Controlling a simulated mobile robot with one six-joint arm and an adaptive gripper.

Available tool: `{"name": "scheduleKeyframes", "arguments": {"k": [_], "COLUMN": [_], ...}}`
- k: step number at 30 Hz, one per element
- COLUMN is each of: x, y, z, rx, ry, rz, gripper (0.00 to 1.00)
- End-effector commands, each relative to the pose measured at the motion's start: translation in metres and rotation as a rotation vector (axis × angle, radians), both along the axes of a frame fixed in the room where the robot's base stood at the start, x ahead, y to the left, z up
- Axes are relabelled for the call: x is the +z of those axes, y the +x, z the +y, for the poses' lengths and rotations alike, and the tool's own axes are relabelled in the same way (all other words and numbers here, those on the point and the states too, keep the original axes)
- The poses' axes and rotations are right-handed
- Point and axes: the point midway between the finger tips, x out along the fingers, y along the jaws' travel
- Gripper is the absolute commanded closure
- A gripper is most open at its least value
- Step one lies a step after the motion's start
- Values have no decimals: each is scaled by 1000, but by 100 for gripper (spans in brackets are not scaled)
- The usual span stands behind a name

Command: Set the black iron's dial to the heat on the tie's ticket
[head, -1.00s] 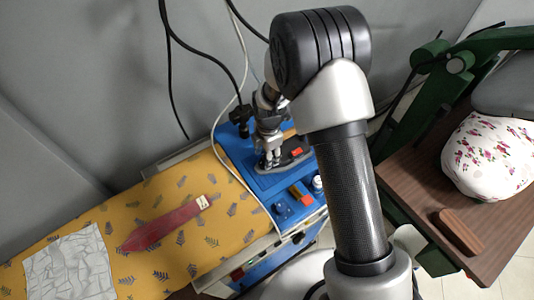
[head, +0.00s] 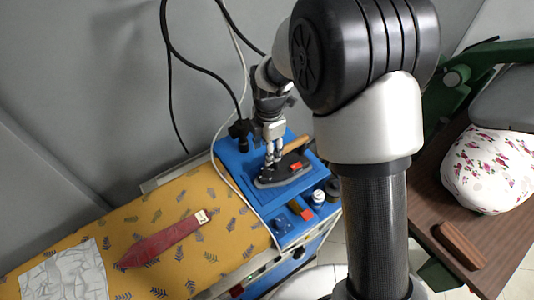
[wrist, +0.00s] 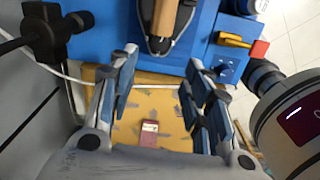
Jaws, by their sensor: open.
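The black iron (head: 270,180) lies on the blue worktop in the head view, with a wooden handle and a small red part; the wrist view shows it at the top edge (wrist: 153,45), partly cut off. I cannot make out its dial or setting. My gripper (head: 272,158) is open, pointing down and overlapping the iron in the head view; contact cannot be told. In the wrist view its fingers (wrist: 163,95) stand apart with nothing between them. The red tie (head: 165,241) lies on the yellow cloth. Its pale ticket (head: 202,217) is at one end, also in the wrist view (wrist: 150,126), too small to read.
The blue worktop (head: 232,163) carries small knobs (head: 281,222), a red block (head: 306,214) and a bottle (head: 318,198). Black cables hang behind. A crumpled grey cloth (head: 65,275) lies left. A brown table (head: 490,250) with a floral cushion (head: 488,168) stands right.

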Motion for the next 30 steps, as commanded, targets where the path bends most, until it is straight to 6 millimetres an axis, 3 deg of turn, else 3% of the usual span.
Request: {"name": "scheduleKeyframes", "arguments": {"k": [11, 18, 21, 25, 30], "x": [6, 50, 58, 49, 21], "y": [0, 9, 10, 10, 9], "z": [1, 9, 11, 11, 10], "rx": [20, 280, 360, 393, 391], "ry": [-3, -45, -58, -63, -62], "rz": [4, 49, 65, 74, 73], "gripper": [55, 55, 55, 55, 55]}}
